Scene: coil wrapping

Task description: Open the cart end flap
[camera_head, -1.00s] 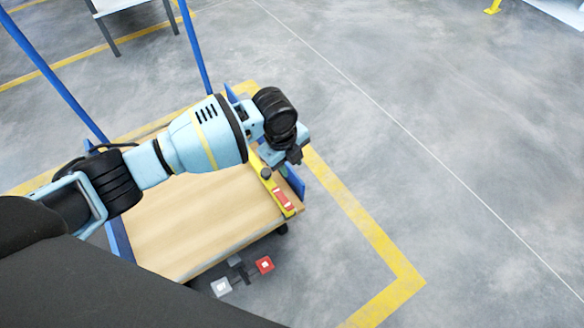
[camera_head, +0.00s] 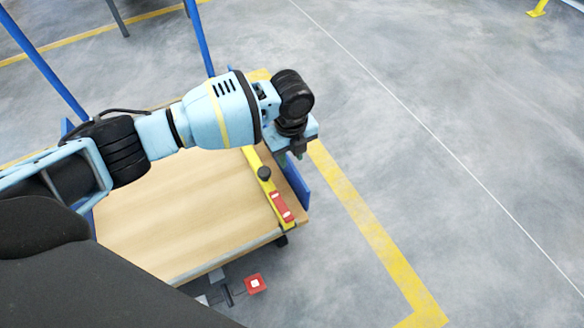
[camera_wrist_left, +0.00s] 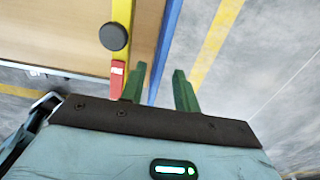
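The cart has a wooden deck (camera_head: 170,220). A blue end flap (camera_head: 292,182) stands along its right end; it also shows as a narrow blue strip in the left wrist view (camera_wrist_left: 168,45). Beside it runs a yellow bar (camera_head: 257,166) with a black knob (camera_head: 264,173) and a red block (camera_head: 282,206). My left gripper (camera_head: 296,153) is over the far part of the flap. In the left wrist view its green fingers (camera_wrist_left: 158,78) are spread, with the blue strip between them. Contact with the flap cannot be told. My right gripper is out of view.
Blue posts (camera_head: 200,42) rise at the cart's far side. A red pedal (camera_head: 255,284) sits low at its near side. Yellow lines (camera_head: 365,218) mark the floor around it. The grey floor (camera_head: 450,130) to the right is clear.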

